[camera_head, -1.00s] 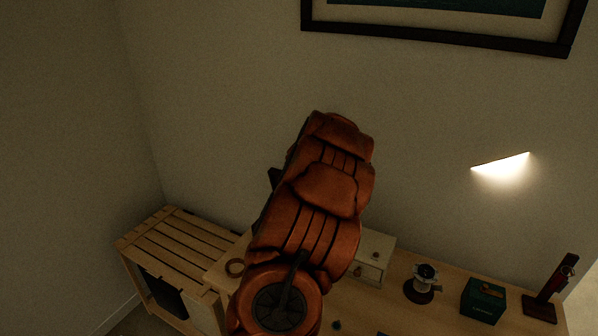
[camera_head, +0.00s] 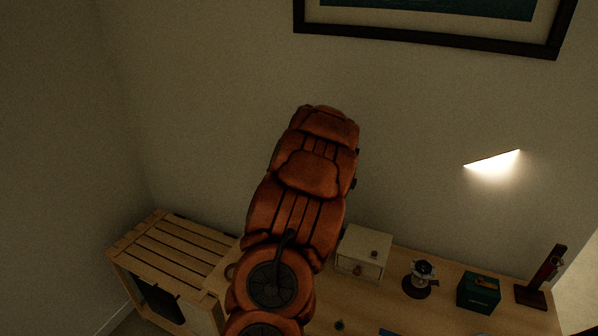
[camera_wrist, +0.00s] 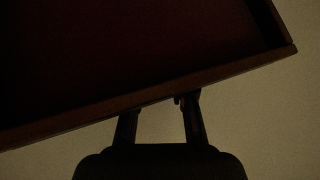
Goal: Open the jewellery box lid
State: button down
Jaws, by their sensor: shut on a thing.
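In the wrist view a dark red panel with a thin brown wooden edge, apparently the jewellery box lid (camera_wrist: 150,45), fills the upper part and slants up to the right. My gripper (camera_wrist: 155,106) comes from below, with its two dark fingers reaching that edge. It is shut on the edge, though the exact contact is too dark to see. In the head view my orange arm hides my gripper, and I cannot make out the jewellery box there.
A desk (camera_head: 380,318) holds a small cream drawer box (camera_head: 362,252), a coffee-grinder-like object (camera_head: 420,278), a green box (camera_head: 479,292) and a dark red stand (camera_head: 541,281). A slatted wooden crate (camera_head: 172,250) stands left. A framed picture (camera_head: 430,38) hangs on the wall.

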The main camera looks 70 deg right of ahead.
jog(key=shift+s+a+f, duration=0.1)
jog(key=shift+a+f, duration=0.05)
jog(key=shift+f, duration=0.35)
jog(key=shift+s+a+f, duration=0.1)
jog(key=shift+f, duration=0.35)
jog(key=c, duration=1.3)
grip_release()
jog(key=shift+o, duration=1.4)
jog(key=shift+r, duration=0.1)
jog(key=shift+d+r, duration=0.1)
jog(key=shift+d, duration=0.05)
jog(key=shift+r, duration=0.1)
jog(key=shift+r, duration=0.1)
jog(key=shift+r, duration=0.2)
jog(key=v, duration=1.1)
jog(key=shift+r, duration=0.3)
